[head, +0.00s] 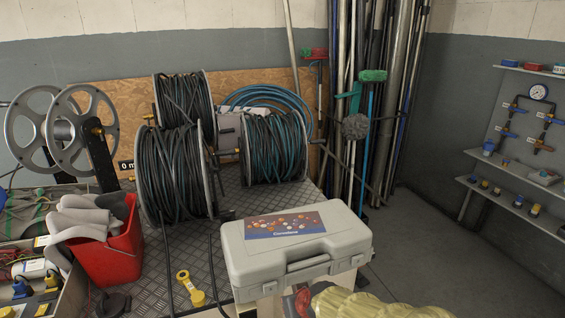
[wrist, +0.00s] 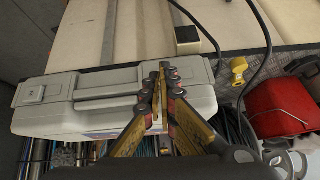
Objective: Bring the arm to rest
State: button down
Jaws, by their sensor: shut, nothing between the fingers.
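My gripper (wrist: 161,72) shows in the wrist view with its yellow and dark fingers drawn together and nothing between them. Behind the fingers is a grey plastic case (wrist: 105,98), whose handle faces the camera. I cannot tell how far the fingertips are from the case. In the head view the same case (head: 297,258) sits closed at the front of the table, with a printed label on its lid. I cannot make out my gripper in the head view.
Hose reels (head: 178,175) stand on the checkered metal table, left of the case. A yellow fitting (head: 190,289) lies nearby. A ribbed yellow thing (head: 375,304) shows at the bottom edge. Floor (head: 430,255) at right looks clear.

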jog(key=s+d+r+g+p, duration=0.1)
jog(key=s+d+r+g, duration=0.1)
jog(key=s, duration=0.4)
jog(key=s+d+r+g, duration=0.1)
jog(key=s+d+r, duration=0.2)
jog(key=s, duration=0.4)
jog(key=s+d+r+m+h+p, duration=0.1)
jog(key=s+d+r, duration=0.2)
jog(key=r, duration=0.3)
jog(key=s+d+r+m+t+h+p, duration=0.1)
jog(key=s+d+r+p, duration=0.1)
jog(key=s+d+r, duration=0.2)
jog(key=s+d+r+m+h+p, duration=0.1)
jog(key=s+d+r, duration=0.2)
jog(key=d+r, duration=0.2)
notch_tip(320, 180, up, 3)
jog(key=shift+s+d+r+t+p, duration=0.15)
jog(key=shift+s+r+t+p, duration=0.05)
jog(key=shift+s+t+p, duration=0.2)
jog(key=shift+w+d, duration=0.1)
